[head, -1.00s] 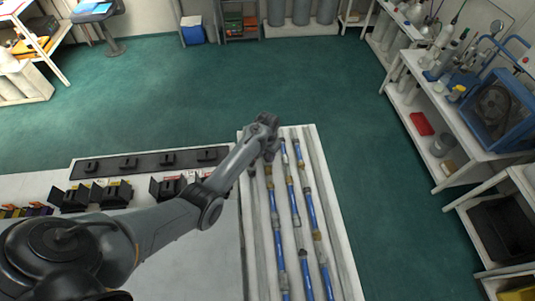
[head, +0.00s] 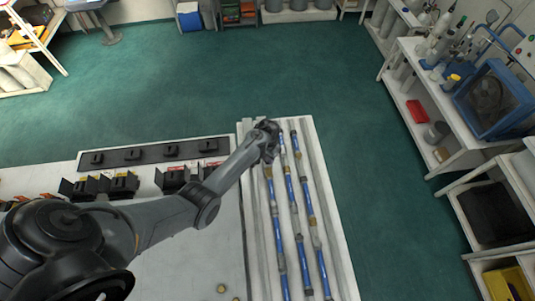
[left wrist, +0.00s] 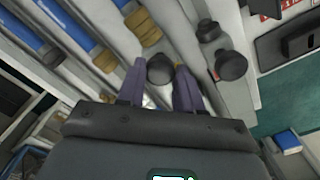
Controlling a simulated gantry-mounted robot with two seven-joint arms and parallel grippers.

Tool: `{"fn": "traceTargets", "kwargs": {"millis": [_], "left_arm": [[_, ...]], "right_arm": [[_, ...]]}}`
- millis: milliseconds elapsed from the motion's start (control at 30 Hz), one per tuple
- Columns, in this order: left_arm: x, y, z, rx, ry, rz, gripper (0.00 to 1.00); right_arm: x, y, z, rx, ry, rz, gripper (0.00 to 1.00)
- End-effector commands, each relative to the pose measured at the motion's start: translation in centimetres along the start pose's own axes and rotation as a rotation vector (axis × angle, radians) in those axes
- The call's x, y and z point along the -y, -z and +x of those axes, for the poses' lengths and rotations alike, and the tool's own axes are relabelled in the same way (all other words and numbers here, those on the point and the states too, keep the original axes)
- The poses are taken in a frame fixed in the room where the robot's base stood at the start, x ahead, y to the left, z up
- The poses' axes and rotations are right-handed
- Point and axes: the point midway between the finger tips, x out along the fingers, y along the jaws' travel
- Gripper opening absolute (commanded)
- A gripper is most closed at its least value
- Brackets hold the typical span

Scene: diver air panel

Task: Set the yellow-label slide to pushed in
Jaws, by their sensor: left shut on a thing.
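The panel (head: 335,245) holds several long parallel slides with blue tubes (head: 307,205) and tan or brass-coloured bands. My left gripper (head: 270,137) is over its far end in the head view. In the left wrist view my left gripper (left wrist: 160,84) has its two fingers on either side of a dark round knob (left wrist: 160,69) and is shut on it. Tan bands (left wrist: 148,29) on a slide show just beyond the knob. I cannot tell which slide carries the yellow label, as no label is readable. My right gripper is out of view.
Two other dark knobs (left wrist: 231,66) stand close to the right of the gripper in the left wrist view. A black strip with several sockets (head: 150,154) lies left of the panel. A shelf unit (head: 440,150) stands to the right across clear green floor (head: 200,85).

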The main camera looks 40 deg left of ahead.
Motion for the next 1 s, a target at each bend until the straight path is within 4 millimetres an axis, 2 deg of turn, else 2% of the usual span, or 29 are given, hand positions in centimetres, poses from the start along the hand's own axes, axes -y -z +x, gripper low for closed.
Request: {"fn": "traceTargets", "kwargs": {"millis": [33, 67, 200, 233, 533, 667, 1000], "left_arm": [[0.0, 0.0, 0.0, 0.002, 0.0, 0.001, 0.0], [0.0, 0.0, 0.0, 0.002, 0.0, 0.001, 0.37], [0.0, 0.0, 0.0, 0.001, 0.0, 0.001, 0.58], [0.0, 0.0, 0.0, 0.001, 0.0, 0.001, 0.61], [0.0, 0.0, -0.1, 0.0, 0.0, 0.001, 0.61], [0.0, 0.0, -0.8, -0.001, 0.0, 0.001, 0.61], [0.0, 0.0, -6.1, -0.002, 0.0, 0.001, 0.61]], "right_arm": [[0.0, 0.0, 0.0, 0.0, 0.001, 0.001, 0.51], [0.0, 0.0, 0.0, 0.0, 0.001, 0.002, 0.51], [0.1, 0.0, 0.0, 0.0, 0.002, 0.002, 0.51], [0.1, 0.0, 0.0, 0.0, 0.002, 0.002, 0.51], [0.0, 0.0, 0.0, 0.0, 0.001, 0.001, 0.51], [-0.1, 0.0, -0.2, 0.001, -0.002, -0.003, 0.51], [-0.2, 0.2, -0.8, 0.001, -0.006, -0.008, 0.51]]}}
